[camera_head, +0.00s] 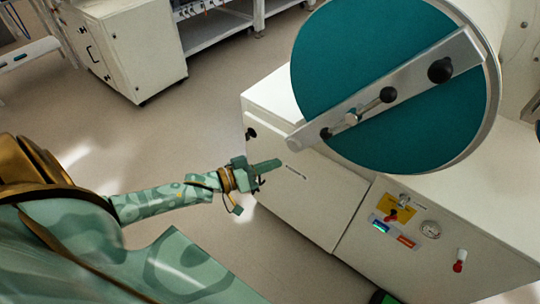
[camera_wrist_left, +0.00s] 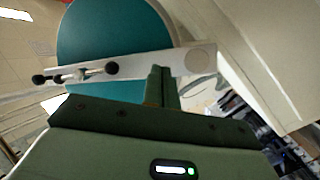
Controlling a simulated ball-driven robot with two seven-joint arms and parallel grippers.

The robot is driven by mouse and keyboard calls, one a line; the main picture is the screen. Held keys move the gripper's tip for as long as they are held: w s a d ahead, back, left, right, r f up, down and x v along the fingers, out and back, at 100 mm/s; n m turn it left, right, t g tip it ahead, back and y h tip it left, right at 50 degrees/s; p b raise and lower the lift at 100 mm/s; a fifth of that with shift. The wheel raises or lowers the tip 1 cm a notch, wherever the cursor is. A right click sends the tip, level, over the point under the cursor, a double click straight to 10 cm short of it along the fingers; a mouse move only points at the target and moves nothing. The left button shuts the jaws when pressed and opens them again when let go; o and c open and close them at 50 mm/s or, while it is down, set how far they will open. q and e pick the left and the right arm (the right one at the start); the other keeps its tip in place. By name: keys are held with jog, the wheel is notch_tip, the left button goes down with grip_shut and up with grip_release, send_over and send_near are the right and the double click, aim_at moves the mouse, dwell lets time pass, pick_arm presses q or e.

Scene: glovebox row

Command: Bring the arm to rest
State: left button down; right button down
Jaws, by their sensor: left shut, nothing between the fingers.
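My left arm (camera_head: 165,201) comes in from the left in the head view, patterned in green. My left gripper (camera_head: 268,168) is shut and empty, in front of the white cabinet below the round teal door. In the left wrist view the shut fingers (camera_wrist_left: 162,88) point away from the camera, with the teal door behind them. I cannot tell from these views how far the fingertips are from the cabinet. My right gripper is not in view.
The round teal door (camera_head: 380,80) has a grey bar (camera_head: 430,72) with black knobs across it. The white cabinet (camera_head: 300,200) carries a gauge (camera_head: 430,229) and a red-tipped switch (camera_head: 459,262). Another white cabinet (camera_head: 130,50) stands at the back left. Open floor (camera_head: 190,130) lies between.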

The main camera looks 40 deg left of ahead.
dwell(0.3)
pick_arm(q)
jog(key=s+a+f+m+g+y, duration=0.25)
jog(key=a+f, duration=0.25)
jog(key=f, duration=0.4)
jog(key=s+a+f+m+g+y, duration=0.1)
jog(key=s+a+f+y, duration=0.1)
jog(key=a+f+y, duration=0.45)
jog(key=s+f+m+g, duration=0.1)
jog(key=s+f+g, duration=0.3)
jog(key=s+f, duration=0.75)
jog(key=s+d+f+g+y, duration=0.1)
jog(key=s+d+f+g, duration=0.25)
jog(key=s+f, duration=0.7)
jog(key=s+d+f+g, duration=0.1)
jog(key=s+d, duration=0.4)
jog(key=s, duration=0.2)
jog(key=s+d+f+g+h, duration=0.1)
jog(key=s+d+g, duration=0.1)
jog(key=s+d, duration=0.3)
jog(key=s, duration=0.3)
jog(key=shift+d, duration=0.3)
jog(key=shift+n, duration=0.25)
